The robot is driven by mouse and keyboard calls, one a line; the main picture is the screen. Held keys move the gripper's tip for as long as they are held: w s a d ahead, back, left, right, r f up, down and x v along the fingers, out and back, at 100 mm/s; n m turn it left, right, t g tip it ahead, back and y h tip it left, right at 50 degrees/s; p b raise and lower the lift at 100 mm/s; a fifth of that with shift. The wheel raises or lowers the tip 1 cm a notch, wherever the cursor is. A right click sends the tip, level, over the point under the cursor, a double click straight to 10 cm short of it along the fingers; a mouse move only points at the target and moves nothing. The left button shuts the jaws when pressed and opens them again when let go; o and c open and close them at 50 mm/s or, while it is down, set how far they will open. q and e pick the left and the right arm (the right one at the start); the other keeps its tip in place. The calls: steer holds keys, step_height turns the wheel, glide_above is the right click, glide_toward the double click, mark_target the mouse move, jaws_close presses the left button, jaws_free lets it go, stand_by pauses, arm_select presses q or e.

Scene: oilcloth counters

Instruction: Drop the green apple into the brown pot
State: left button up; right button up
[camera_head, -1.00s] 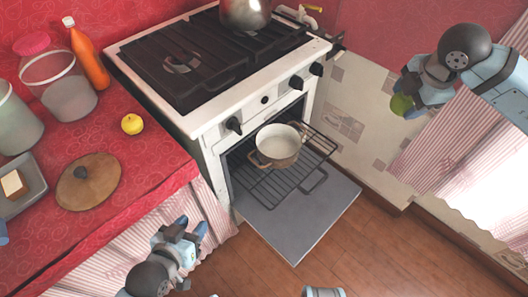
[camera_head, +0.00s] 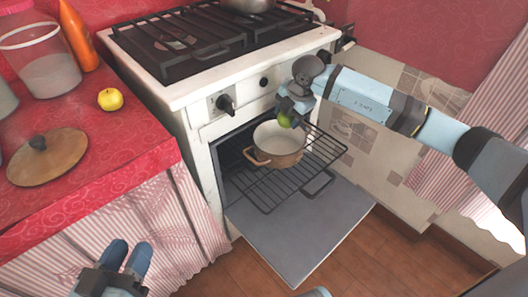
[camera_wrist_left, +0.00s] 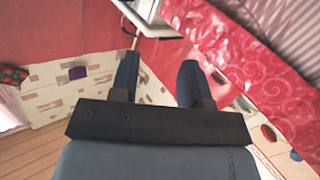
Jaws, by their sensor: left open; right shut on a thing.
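The brown pot (camera_head: 277,151), white inside, stands on the pulled-out oven rack in the head view. My right gripper (camera_head: 288,117) is shut on the green apple (camera_head: 285,121) and holds it above the pot's far right rim. The gripper covers most of the apple. I cannot tell exactly how high it is above the rim. My left gripper (camera_head: 130,258) is open and empty in front of the curtained counter at the lower left. Its two fingers also show apart in the left wrist view (camera_wrist_left: 158,78).
The oven door (camera_head: 300,225) is folded down below the wire rack (camera_head: 268,187). The stove top (camera_head: 205,45) is above.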

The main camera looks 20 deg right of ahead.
mark_target(288, 127)
steer(key=shift+a+f, duration=0.1)
steer(key=shift+f, duration=0.4)
step_height(288, 127, down, 4)
steer(key=b, duration=0.3)
steer(key=shift+b, duration=0.4)
steer(key=shift+f+b, duration=0.4)
steer(key=shift+f, duration=0.05)
arm_select(q)
steer(key=w+m, duration=0.1)
steer(key=w+a+f+m, duration=0.1)
steer(key=shift+m+t, duration=0.3)
steer(key=shift+t, duration=0.1)
arm_select(e)
steer(key=o, duration=1)
steer(key=shift+o, duration=0.2)
